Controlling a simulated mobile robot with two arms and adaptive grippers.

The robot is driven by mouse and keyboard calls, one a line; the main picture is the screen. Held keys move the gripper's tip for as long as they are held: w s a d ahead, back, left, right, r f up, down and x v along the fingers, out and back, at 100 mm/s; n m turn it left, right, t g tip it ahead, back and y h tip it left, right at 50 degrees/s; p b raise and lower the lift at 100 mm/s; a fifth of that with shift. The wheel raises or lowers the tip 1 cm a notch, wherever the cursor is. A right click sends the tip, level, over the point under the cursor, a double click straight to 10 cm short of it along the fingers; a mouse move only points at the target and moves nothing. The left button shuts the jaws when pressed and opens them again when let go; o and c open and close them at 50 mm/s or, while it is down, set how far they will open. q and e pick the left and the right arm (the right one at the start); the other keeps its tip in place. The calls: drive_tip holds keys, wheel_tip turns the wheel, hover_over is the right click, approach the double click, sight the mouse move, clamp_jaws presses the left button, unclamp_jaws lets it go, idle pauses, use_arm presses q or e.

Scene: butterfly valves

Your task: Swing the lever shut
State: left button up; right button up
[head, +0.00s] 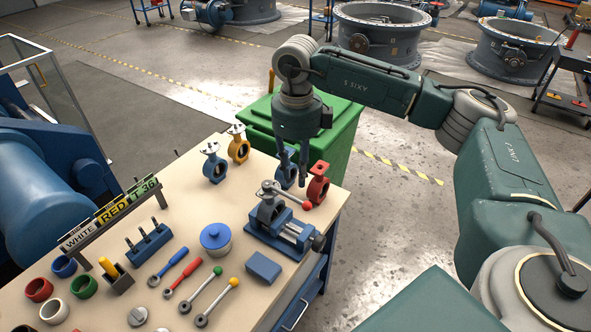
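A grey butterfly valve (267,211) is clamped upright in a blue vise (287,230) near the right edge of the workbench. Its lever (288,196) runs from the top of the valve to the right and towards the camera, ending in a red ball knob (307,205). My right gripper (292,182) points down above and slightly behind the lever. Its two fingers are apart with nothing seen held between them; whether a fingertip touches the lever is unclear. My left gripper is out of view.
A blue-lidded pot (216,240), blue block (263,267) and several hand tools lie to the left and front. A green bin (336,135) stands behind the bench (185,213).

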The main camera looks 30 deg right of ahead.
sight(296, 199)
drive_tip(key=shift+a+f+b, duration=0.1)
drive_tip(key=shift+f+b, duration=2.8)
drive_tip(key=shift+f, duration=1.5)
clamp_jaws()
